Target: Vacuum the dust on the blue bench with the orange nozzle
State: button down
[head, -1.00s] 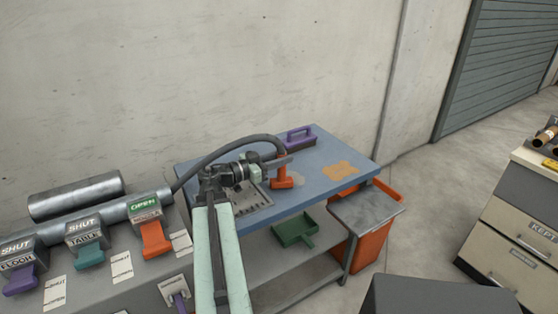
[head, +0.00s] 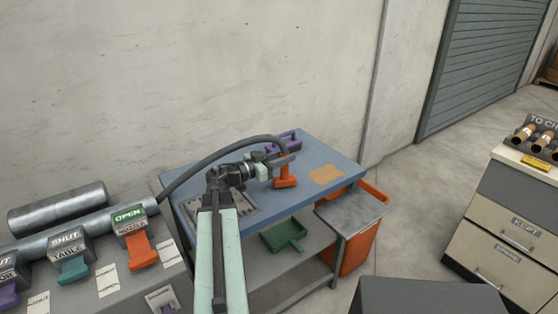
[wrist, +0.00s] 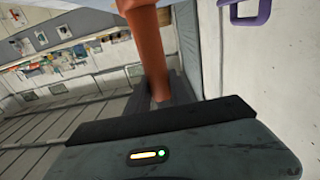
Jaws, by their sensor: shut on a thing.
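The blue bench (head: 305,158) stands against the wall. My gripper (head: 275,161) is over its top, shut on the orange nozzle (head: 285,175). The nozzle hangs down with its wide foot at or just above the bench top; contact cannot be told. A tan dust patch (head: 326,174) lies to the right of the nozzle, apart from it. In the wrist view the orange nozzle (wrist: 147,45) stands between my dark jaws (wrist: 162,88), and its foot is out of sight. A dark hose (head: 215,156) arches from the pipe to the nozzle.
A purple-handled tool (head: 284,142) lies behind the nozzle. A slotted grey plate (head: 240,203) is at the bench's left. A green dustpan (head: 283,236) is on the lower shelf, and an orange bin (head: 362,245) is at the right. The nozzle lever (head: 138,250) reads OPEN.

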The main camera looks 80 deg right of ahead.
jog(key=shift+s+d, duration=0.25)
jog(key=shift+d, duration=0.05)
jog(key=shift+w+a, duration=1.4)
jog(key=shift+w, duration=3.15)
notch_tip(320, 180, up, 5)
jog(key=p, duration=0.5)
